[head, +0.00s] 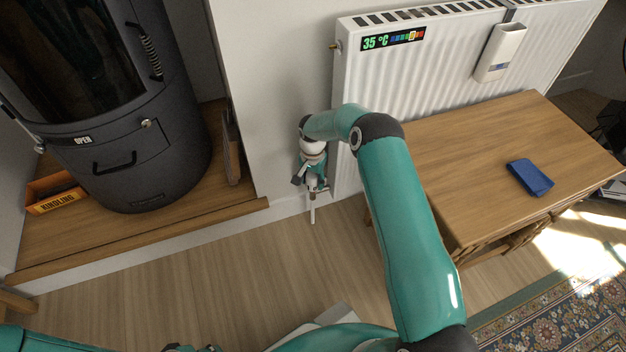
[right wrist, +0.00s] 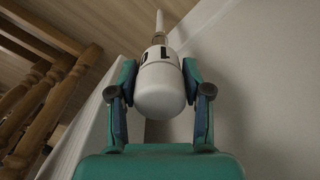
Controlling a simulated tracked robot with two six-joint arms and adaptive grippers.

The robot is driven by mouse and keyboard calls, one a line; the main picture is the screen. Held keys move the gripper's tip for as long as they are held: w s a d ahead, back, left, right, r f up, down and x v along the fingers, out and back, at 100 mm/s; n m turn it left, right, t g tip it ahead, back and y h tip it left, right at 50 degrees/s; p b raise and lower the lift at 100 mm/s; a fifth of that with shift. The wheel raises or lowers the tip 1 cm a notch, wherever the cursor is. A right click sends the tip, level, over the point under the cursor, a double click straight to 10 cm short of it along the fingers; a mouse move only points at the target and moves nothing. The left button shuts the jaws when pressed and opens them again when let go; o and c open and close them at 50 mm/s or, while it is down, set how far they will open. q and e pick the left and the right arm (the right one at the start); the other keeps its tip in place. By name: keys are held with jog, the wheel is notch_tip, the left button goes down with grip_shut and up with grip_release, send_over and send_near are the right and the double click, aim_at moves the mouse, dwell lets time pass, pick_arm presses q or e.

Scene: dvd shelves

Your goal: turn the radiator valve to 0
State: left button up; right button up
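The radiator valve (right wrist: 160,88) is a white rounded knob with dark marks that look like 0 and 1, seen from close by in the right wrist view. A pale pipe (right wrist: 160,24) runs on from its far end. My right gripper (right wrist: 159,75) has one finger on each side of the knob, and both pads appear to touch it. In the head view my right gripper (head: 312,182) is beside the radiator's lower left edge and hides most of the valve; the pipe (head: 313,212) shows below it. Of my left gripper, only dark parts (head: 190,348) show at the bottom edge.
The white radiator (head: 365,85) has a display (head: 392,40) reading 35 °C. A wooden table (head: 440,135) with a blue item (head: 529,177) stands in front of it. A dark stove (head: 120,100) stands left on a wooden-edged platform. The floor between is clear.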

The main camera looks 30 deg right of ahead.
jog(key=shift+o, duration=1.4)
notch_tip(320, 180, up, 12)
jog(key=shift+a, duration=0.1)
